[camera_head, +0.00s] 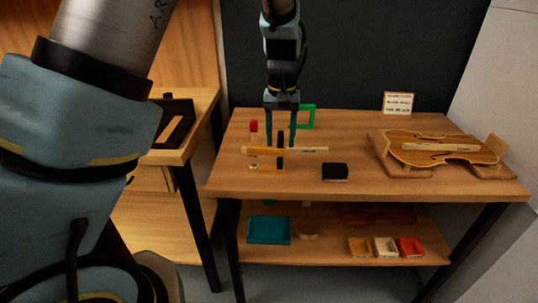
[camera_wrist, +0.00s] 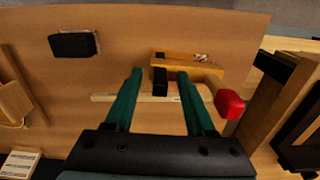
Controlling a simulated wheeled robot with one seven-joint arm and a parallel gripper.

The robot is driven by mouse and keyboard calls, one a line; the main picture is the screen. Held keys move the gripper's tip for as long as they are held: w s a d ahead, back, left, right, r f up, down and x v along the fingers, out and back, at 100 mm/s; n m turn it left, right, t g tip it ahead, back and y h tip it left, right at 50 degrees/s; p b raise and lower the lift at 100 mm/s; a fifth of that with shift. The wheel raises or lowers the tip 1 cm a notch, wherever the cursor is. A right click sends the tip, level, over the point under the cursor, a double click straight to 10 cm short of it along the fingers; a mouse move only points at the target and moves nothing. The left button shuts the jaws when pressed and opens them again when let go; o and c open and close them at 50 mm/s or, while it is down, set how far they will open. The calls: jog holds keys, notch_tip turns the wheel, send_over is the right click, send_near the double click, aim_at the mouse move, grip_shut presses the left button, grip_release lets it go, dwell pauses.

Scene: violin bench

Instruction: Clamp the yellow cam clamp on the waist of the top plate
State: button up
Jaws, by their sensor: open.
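The yellow cam clamp (camera_head: 262,152) lies on the bench top at the left, with a pale bar running sideways. In the wrist view its yellow part (camera_wrist: 178,62) lies just beyond the fingertips. My gripper (camera_head: 280,145) points down over it, open. In the wrist view its two green fingers (camera_wrist: 160,71) stand on either side of a black upright block (camera_wrist: 160,84), with a gap to each finger. I cannot tell whether the block belongs to the clamp. The violin top plate (camera_head: 432,152) lies on a wooden cradle (camera_head: 406,172) at the right, its narrow waist in the middle.
A red-topped piece (camera_head: 253,128) stands close left of my gripper; a green frame (camera_head: 308,116) stands behind it. A black block (camera_head: 335,172) lies to the right, with clear bench between it and the cradle. A sign (camera_head: 398,103) stands behind. Trays sit on the lower shelf (camera_head: 330,248).

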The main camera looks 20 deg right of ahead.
grip_shut()
dwell(0.3)
dwell(1.1)
